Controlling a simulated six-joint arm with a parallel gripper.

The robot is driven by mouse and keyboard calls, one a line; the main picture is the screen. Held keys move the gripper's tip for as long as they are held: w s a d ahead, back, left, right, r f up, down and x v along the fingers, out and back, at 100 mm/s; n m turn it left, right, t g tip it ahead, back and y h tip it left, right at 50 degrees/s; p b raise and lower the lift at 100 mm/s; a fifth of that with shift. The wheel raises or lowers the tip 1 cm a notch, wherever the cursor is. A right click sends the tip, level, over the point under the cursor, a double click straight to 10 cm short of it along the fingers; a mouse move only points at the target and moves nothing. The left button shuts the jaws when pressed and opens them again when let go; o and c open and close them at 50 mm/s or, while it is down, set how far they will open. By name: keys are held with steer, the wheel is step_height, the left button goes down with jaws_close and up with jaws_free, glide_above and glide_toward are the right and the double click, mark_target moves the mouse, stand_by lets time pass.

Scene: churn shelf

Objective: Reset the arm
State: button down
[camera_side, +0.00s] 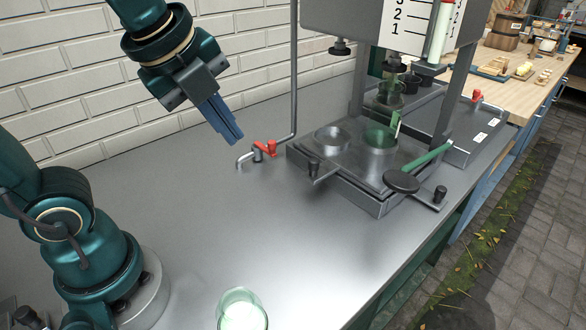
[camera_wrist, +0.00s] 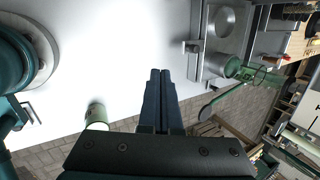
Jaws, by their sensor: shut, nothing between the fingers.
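My gripper (camera_side: 230,138) is raised above the metal counter at the upper left of the side view, beside the brick wall. Its blue fingers are shut together and empty. In the wrist view the closed fingers (camera_wrist: 161,76) point out over the bare counter. No part of the gripper touches anything in the side view.
A glass with white contents (camera_side: 242,312) stands at the counter's front edge. A red-handled tap (camera_side: 264,149) is close to my gripper. A metal machine (camera_side: 345,165) with a green cup (camera_side: 380,138) and green-handled paddle (camera_side: 402,181) stands right. The counter's middle (camera_side: 210,215) is clear.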

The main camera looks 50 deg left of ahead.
steer(key=s+f+n+h, duration=0.1)
steer(key=s+f+n, duration=0.4)
steer(key=n, duration=1.4)
steer(key=shift+d, duration=0.45)
steer(key=shift+s, duration=0.1)
